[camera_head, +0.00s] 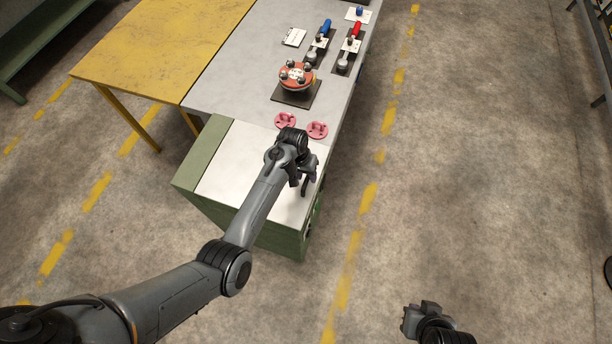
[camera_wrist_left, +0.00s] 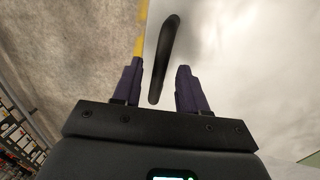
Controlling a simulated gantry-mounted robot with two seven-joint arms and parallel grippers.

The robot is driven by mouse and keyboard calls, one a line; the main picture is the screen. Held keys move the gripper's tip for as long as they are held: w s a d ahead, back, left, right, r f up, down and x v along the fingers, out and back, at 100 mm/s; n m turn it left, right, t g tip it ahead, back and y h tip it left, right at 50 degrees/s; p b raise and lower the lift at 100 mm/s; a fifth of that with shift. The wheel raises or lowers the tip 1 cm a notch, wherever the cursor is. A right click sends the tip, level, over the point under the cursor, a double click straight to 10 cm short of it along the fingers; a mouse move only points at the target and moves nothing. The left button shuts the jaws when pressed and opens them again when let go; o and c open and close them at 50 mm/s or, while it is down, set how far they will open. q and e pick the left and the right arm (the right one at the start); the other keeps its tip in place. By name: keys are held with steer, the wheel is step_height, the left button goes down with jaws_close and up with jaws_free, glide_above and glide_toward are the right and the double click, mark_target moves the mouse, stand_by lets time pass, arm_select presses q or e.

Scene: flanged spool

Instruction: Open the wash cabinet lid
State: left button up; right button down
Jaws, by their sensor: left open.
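The wash cabinet (camera_head: 240,220) is a green box at the near end of the workbench. Its pale lid (camera_head: 232,165) lies flat on top and fills the right side of the left wrist view (camera_wrist_left: 245,70). My left gripper (camera_head: 304,178) is over the lid's right edge, with its fingers apart. A curved black handle (camera_wrist_left: 165,52) shows between the two dark fingers in the left wrist view; I cannot tell whether either finger touches it. My right gripper (camera_head: 416,318) is low at the bottom right over the floor, far from the cabinet; its jaw opening is unclear.
Two pink parts (camera_head: 317,130) sit beyond the cabinet. An orange flanged spool (camera_head: 297,76) stands on a dark plate farther back. Clamps with blue (camera_head: 325,28) and red (camera_head: 356,30) handles are behind it. A yellow table (camera_head: 160,45) adjoins at left.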

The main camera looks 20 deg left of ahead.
arm_select(q)
jaws_close()
stand_by(0.4)
